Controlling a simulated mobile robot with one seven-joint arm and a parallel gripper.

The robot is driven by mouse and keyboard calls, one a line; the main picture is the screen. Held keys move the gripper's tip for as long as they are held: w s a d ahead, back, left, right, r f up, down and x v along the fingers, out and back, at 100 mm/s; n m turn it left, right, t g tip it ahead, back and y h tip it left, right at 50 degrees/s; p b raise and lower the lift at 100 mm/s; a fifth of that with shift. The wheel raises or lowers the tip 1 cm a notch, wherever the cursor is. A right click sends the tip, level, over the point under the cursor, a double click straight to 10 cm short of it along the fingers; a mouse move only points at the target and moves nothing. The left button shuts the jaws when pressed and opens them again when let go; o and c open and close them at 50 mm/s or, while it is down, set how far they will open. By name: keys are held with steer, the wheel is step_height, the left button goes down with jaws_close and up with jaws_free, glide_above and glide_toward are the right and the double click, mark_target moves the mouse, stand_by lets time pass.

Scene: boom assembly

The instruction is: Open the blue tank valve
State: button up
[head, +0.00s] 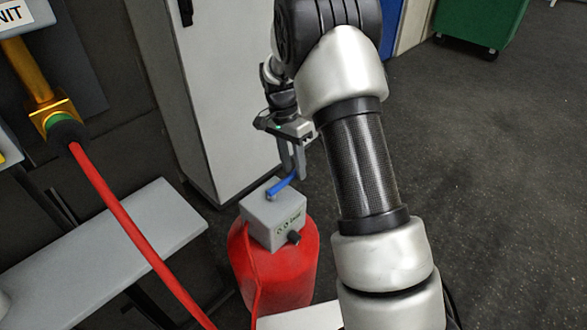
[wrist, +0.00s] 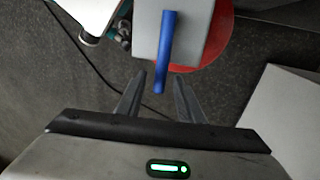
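The red tank (head: 275,272) stands on the floor with a grey valve box (head: 273,214) on top. A blue valve handle (head: 282,186) sticks up and out from the top of the box. In the wrist view the blue handle (wrist: 165,55) runs lengthwise, its near end between my fingers. My gripper (head: 292,172) is just above and behind the handle in the head view. In the wrist view my gripper (wrist: 159,88) is open, with a finger on each side of the handle's end and gaps showing. I cannot tell whether either finger touches it.
A red hose (head: 125,220) runs from a yellow fitting (head: 55,112) past a grey bench (head: 110,255) on the left. A grey cabinet (head: 215,90) stands behind the tank. A green bin (head: 480,22) is far back; the floor (head: 490,170) at right is clear.

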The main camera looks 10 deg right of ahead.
steer(key=shift+f, duration=0.1)
jaws_close()
